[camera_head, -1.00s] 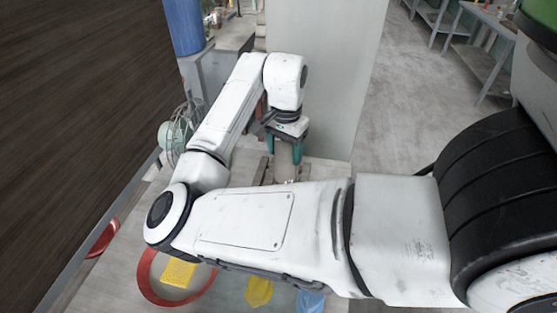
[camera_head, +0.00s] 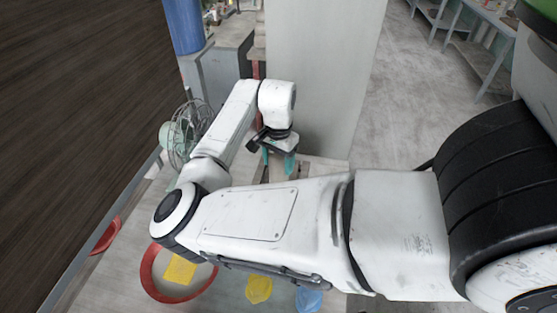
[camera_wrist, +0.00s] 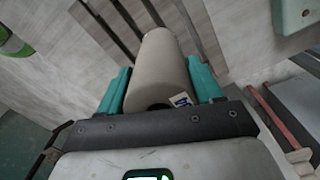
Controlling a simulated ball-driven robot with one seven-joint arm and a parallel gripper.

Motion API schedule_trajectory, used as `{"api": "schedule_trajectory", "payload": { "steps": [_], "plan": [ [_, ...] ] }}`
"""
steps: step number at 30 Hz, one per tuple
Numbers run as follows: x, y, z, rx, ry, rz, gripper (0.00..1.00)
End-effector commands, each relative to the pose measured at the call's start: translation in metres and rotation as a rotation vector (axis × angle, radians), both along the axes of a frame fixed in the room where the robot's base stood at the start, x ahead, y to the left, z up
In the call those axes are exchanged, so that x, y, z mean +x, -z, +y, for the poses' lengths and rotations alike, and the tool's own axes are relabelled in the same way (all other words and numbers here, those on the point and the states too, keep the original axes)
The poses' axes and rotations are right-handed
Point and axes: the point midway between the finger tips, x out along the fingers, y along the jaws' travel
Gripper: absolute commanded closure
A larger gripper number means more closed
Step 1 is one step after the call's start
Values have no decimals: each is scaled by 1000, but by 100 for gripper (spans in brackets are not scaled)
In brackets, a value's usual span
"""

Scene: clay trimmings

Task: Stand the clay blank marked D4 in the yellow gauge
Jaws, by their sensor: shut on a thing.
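In the wrist view, a grey-beige clay cylinder (camera_wrist: 160,60) lies between the teal fingers of my gripper (camera_wrist: 162,72). My gripper is shut on it. A small white and blue label shows on its near end, too small to read, so I cannot confirm D4. In the head view my gripper (camera_head: 278,166) hangs beyond my forearm, and the cylinder is mostly hidden. A flat yellow piece (camera_head: 180,269) lies inside a red ring, and another yellow piece (camera_head: 258,289) lies right of it. I cannot tell which is the yellow gauge.
The red ring (camera_head: 146,278) and a blue piece (camera_head: 309,299) lie near the front edge. A wire fan (camera_head: 185,135) stands left of my arm. A pale upright panel (camera_head: 325,70) rises behind my gripper. Dark slats (camera_wrist: 105,30) lie below the cylinder.

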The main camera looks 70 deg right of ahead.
Motion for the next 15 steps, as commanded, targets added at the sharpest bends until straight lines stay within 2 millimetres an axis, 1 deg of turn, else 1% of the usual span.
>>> {"api": "schedule_trajectory", "payload": {
  "steps": [2, 3, 10, 15],
  "plan": [
    [0, 2, 0, -1, 0, 1, 90],
    [0, 2, 0, 0, 0, 1, 32],
    [0, 2, 0, 0, 0, 1, 10],
    [0, 2, 0, 0, 0, 0, 10]
  ]
}}
